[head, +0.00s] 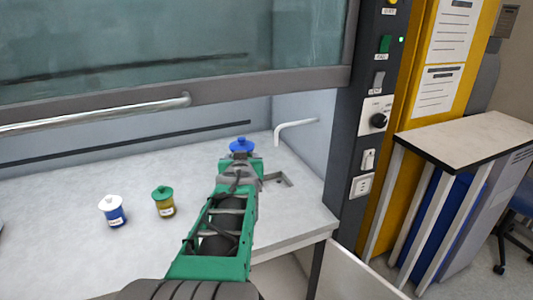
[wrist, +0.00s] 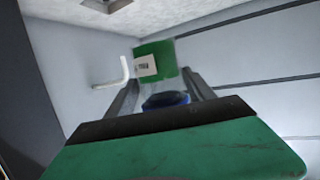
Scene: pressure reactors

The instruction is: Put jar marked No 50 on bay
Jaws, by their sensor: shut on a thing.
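My gripper (head: 240,163) is shut on a jar with a blue lid (head: 242,145) and holds it toward the back of the worktop. In the wrist view, which looks upside down, the jar (wrist: 156,62) has a green body and a white label too small to read. Its blue lid (wrist: 166,100) shows between the fingers of my gripper (wrist: 163,92).
A white-lidded blue jar (head: 114,212) and a green-lidded yellowish jar (head: 164,203) stand on the worktop (head: 70,265) to the left. A white bent pipe (head: 295,126) sticks out at the back right. The raised glass sash (head: 170,45) and its handle bar (head: 100,115) hang over the front.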

